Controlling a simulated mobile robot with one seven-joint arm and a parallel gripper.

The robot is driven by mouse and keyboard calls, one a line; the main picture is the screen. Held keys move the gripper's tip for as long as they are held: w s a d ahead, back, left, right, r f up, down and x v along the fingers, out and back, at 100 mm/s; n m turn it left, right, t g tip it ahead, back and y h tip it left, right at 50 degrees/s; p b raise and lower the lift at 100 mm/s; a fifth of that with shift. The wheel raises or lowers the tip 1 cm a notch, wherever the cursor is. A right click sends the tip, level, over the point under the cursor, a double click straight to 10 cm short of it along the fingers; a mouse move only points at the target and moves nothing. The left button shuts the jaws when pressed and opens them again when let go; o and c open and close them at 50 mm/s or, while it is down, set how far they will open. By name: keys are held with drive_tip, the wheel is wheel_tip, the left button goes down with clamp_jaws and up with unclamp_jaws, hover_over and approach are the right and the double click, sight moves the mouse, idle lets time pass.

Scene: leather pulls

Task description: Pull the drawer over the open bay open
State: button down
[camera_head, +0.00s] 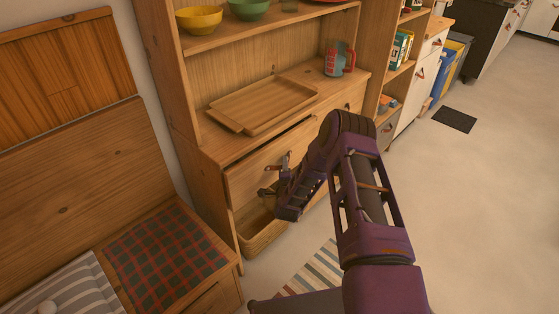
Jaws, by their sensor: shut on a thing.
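The wooden drawer (248,177) is in the dresser's lower part, above the open bay (240,213). Its front stands out a little from the dresser, with a dark gap along its top edge. A brown leather pull (284,161) hangs on the drawer front. My gripper (268,191) is at the drawer front by this pull and is shut on it. My arm and wrist hide the right part of the drawer front, and the grip itself is small and partly hidden.
A basket (262,236) sits in the bay below. A bench with a plaid cushion (165,252) is close at the left. A striped rug (306,276) lies on the floor in front.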

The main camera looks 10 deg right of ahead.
drive_tip(key=s+d, duration=0.8)
drive_tip(key=s, duration=0.3)
drive_tip(key=shift+s, duration=0.15)
drive_tip(key=shift+d, duration=0.1)
drive_tip(key=c, duration=0.9)
unclamp_jaws()
drive_tip(key=p+v, duration=0.1)
drive_tip(key=v, duration=1.6)
drive_tip(key=shift+s, duration=0.2)
